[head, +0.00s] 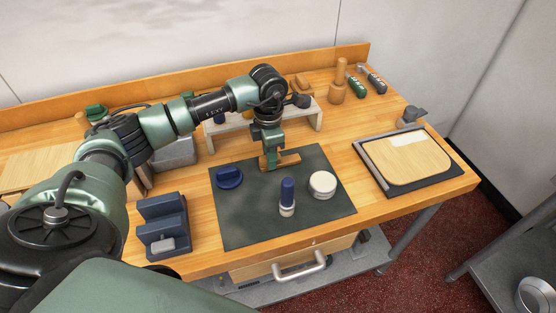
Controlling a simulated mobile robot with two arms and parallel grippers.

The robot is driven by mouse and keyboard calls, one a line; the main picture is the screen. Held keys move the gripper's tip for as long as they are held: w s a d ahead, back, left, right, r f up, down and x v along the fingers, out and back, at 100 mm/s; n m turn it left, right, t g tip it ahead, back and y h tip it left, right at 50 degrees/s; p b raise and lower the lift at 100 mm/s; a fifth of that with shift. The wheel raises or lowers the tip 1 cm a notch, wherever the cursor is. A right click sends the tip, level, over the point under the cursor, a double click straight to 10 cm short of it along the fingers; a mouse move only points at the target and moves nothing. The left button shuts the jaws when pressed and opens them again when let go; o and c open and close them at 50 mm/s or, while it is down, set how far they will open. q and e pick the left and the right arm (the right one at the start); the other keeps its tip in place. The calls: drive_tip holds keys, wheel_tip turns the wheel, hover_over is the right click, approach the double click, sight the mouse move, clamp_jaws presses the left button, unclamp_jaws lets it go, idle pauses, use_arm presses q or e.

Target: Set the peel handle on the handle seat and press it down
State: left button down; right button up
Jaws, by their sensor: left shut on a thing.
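My left gripper (269,160) is shut on an orange-brown wooden piece (289,159), which looks like the peel handle. The piece lies roughly level and sticks out to the right of the jaws, over the back part of the dark mat (258,227). I cannot tell whether it touches the mat. I cannot pick out the handle seat for certain. A pale wooden board (405,165) lies on a dark base at the right, with a grey fitting (411,115) behind it. My right gripper is out of view.
On the mat are a blue knob-like piece (229,178), a blue-handled tool (287,198) and a white round piece (322,184). A navy stepped rack (162,222) stands left of the mat. A white shelf (306,118) and a wooden upright tool (339,82) stand behind.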

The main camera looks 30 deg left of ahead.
use_arm(q)
drive_tip(key=shift+r, duration=0.2)
drive_tip(key=shift+r, duration=0.1)
drive_tip(key=shift+r+p, duration=0.6)
drive_tip(key=shift+r, duration=0.1)
drive_tip(key=c, duration=1.7)
unclamp_jaws()
clamp_jaws()
drive_tip(key=shift+r+p, duration=1.1)
drive_tip(key=shift+r, duration=0.9)
